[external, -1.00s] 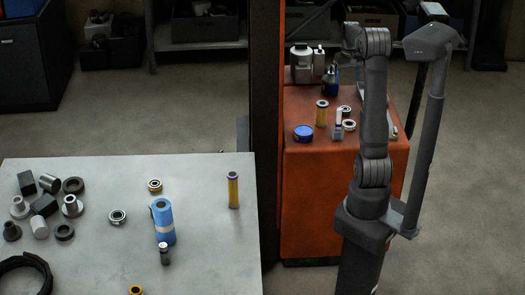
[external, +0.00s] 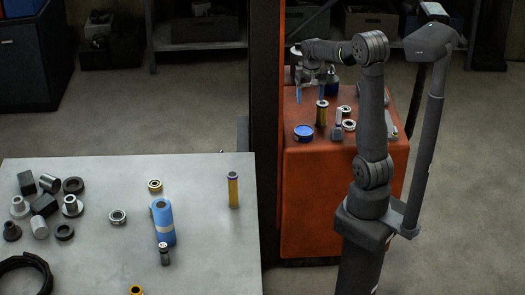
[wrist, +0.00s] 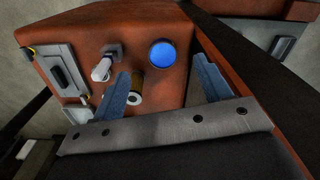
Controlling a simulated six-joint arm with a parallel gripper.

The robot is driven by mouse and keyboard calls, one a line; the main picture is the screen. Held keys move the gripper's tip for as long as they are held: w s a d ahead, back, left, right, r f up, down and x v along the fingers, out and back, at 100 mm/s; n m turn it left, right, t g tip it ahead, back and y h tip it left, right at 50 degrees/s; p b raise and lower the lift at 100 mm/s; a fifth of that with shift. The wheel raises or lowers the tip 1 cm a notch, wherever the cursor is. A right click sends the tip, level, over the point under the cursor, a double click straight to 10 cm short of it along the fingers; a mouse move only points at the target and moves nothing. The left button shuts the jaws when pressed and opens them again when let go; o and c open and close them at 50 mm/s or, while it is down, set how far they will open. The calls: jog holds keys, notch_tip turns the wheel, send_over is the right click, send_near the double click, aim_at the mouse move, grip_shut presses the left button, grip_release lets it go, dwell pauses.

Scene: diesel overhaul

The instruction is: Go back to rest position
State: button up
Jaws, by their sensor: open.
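My gripper (external: 310,96) is over the orange cabinet top (external: 290,148), toward its left side in the external view. Its two blue fingers (wrist: 163,75) are spread apart with nothing between them in grip.
A small upright grey part (external: 337,131) and metal rings (external: 349,125) are right of the filter. Containers behind are partly hidden by my gripper. A dark post (external: 264,110) separates the cabinet from a grey table (external: 200,200) holding several parts and a blue cylinder (external: 163,222).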

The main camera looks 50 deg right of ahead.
jog(key=shift+w+a+f+n, duration=0.1)
jog(key=shift+a+f+n, duration=0.15)
jog(key=shift+a, duration=0.7)
jog(key=shift+w+a+f+n, duration=0.15)
jog(key=shift+a+n, duration=0.1)
jog(key=shift+a, duration=0.65)
jog(key=shift+o, duration=0.2)
jog(key=w+a+r+n, duration=0.1)
jog(key=w+a+n, duration=0.5)
jog(key=a, duration=0.7)
jog(key=w+a+r+n, duration=0.2)
jog(key=w+a+n, duration=0.2)
jog(key=w+a, duration=0.65)
jog(key=n+t+y, duration=0.2)
jog(key=n+y, duration=0.1)
jog(key=n, duration=0.3)
send_over(155, 183)
jog(key=d, duration=0.2)
jog(key=f, duration=0.9)
jog(key=shift+s+a+f, duration=0.15)
jog(key=shift+s+f, duration=0.1)
jog(key=shift+s, duration=0.1)
jog(key=shift+s+x, duration=0.15)
jog(key=shift+x, duration=1.3)
jog(key=shift+s+x, duration=0.15)
jog(key=shift+x, duration=1.3)
